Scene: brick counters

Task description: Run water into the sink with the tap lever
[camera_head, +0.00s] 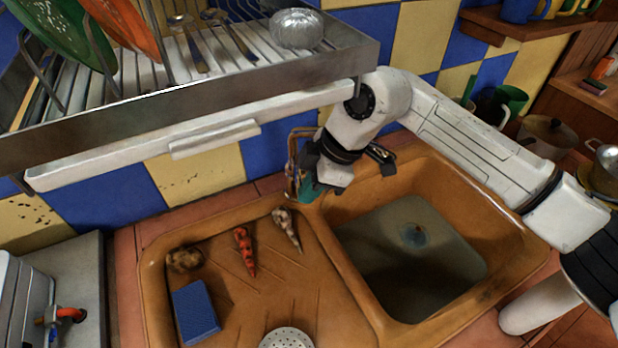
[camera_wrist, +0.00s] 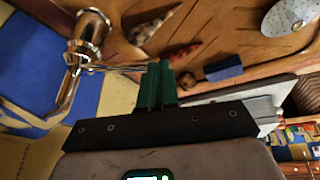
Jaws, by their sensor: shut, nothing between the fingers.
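The metal tap (camera_head: 293,150) stands behind the sink, partly hidden by my gripper and wrist in the head view. In the wrist view, the shiny tap (camera_wrist: 88,40) is at the upper left, and a thin metal part runs from it toward my fingertips. I cannot tell whether they touch it. My gripper (camera_head: 308,188) points down at the sink's back edge, left of the basin. Its green fingers (camera_wrist: 157,85) are together with nothing between them. The orange-brown sink (camera_head: 372,296) has a grey basin floor with a drain (camera_head: 414,235). No water stream shows.
The draining board holds a blue sponge (camera_head: 195,312), a red carrot-like item (camera_head: 244,250), a pale root (camera_head: 287,229), a brown lump (camera_head: 184,260) and a perforated metal piece (camera_head: 288,339). A metal dish rack (camera_head: 200,120) hangs above. Pots (camera_head: 548,137) stand at right.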

